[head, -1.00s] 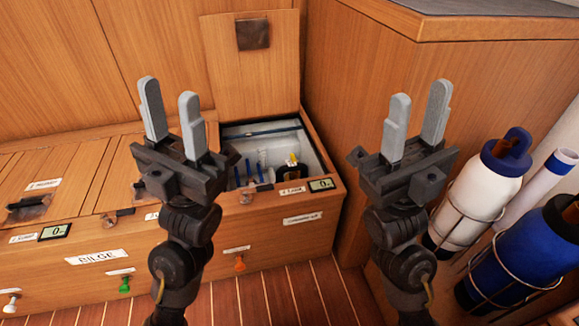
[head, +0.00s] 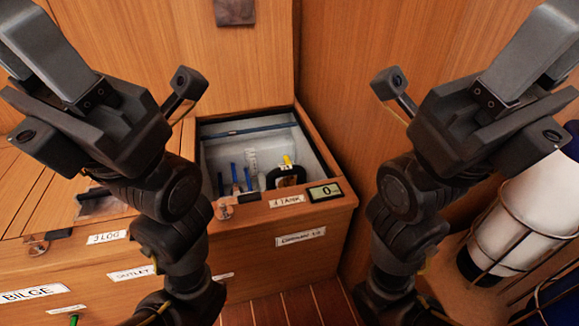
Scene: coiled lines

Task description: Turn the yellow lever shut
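A small yellow lever (head: 287,160) shows inside the open compartment, on top of a dark rounded fitting (head: 286,177). It is too small to tell its exact angle. My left gripper (head: 18,45) is raised at the upper left, fingers apart and empty, partly cut off by the frame. My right gripper (head: 556,55) is raised at the upper right, fingers apart and empty, also partly cut off. Both grippers are well apart from the lever, one on each side of the compartment.
The open compartment (head: 331,166) has wooden edges and holds blue-topped items (head: 235,178). Its raised lid (head: 236,60) stands behind. A display (head: 325,192) reading 0 sits on the front rim. A wooden wall (head: 345,80) stands to the right, beside a racked white bottle (head: 525,215).

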